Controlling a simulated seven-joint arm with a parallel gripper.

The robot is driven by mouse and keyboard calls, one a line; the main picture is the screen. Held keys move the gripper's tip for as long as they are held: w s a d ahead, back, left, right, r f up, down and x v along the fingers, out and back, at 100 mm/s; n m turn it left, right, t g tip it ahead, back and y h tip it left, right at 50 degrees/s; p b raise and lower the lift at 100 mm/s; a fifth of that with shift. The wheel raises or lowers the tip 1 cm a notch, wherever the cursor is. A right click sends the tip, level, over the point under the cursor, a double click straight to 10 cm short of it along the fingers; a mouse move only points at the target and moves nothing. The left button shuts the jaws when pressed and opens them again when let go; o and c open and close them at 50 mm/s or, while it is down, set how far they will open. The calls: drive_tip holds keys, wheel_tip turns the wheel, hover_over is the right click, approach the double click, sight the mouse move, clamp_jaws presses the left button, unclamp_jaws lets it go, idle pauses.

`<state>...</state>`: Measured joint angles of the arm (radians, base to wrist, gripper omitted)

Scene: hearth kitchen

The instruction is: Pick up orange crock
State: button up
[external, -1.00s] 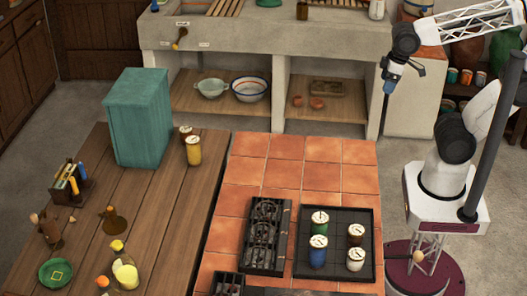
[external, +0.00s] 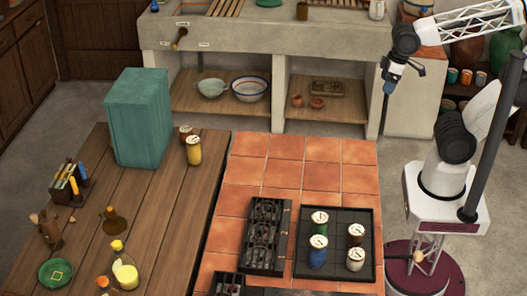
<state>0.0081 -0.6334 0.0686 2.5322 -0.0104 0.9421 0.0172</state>
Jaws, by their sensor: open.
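Several lidded crocks stand on a dark square tray (external: 335,214) on the tiled counter: a green one (external: 320,226), a blue one (external: 318,256), a white one (external: 355,263) and a reddish-brown one (external: 356,238) at the right. The reddish-brown one is nearest to orange there, but its hue is hard to tell. A yellow crock (external: 194,153) and a brownish one (external: 186,133) stand on the wooden table beside the teal box. My gripper (external: 387,90) is open and empty, pointing down high at the right, well apart from the crocks; its fingers look small.
A dark slotted rack (external: 264,236) stands left of the tray. The teal box (external: 137,118) stands at the table's back. Bare terracotta tiles (external: 300,165) lie behind the tray. A stone sink unit (external: 260,45) is at the back, and small pots (external: 466,77) stand on a right-hand shelf.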

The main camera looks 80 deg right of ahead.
drive_tip(key=m+y, duration=1)
drive_tip(key=m, duration=0.7)
hover_over(191, 127)
drive_tip(key=s+a, duration=0.2)
drive_tip(key=s, duration=1.6)
wheel_tip(191, 127, down, 11)
drive_tip(key=w+d+f+m+t, duration=0.1)
drive_tip(key=w+d+f+m, duration=0.1)
drive_tip(key=w+f, duration=0.3)
drive_tip(key=w+d+f+m+t+y, duration=0.1)
drive_tip(key=w+d+f+m+t, duration=0.1)
drive_tip(key=w+f, duration=0.2)
drive_tip(key=w+d+f+m+t, duration=0.1)
drive_tip(key=w+d+f+m, duration=0.1)
drive_tip(key=w+f, duration=0.3)
drive_tip(key=shift+w+d+f+m+y, duration=0.2)
drive_tip(key=shift+w+m, duration=0.05)
drive_tip(key=shift+w, duration=0.25)
drive_tip(key=shift+w+d+f+m+y, duration=0.15)
drive_tip(key=shift+w+d+m+y, duration=0.1)
drive_tip(key=shift+w, duration=0.2)
drive_tip(key=shift+a, duration=0.1)
drive_tip(key=shift+x, duration=1.3)
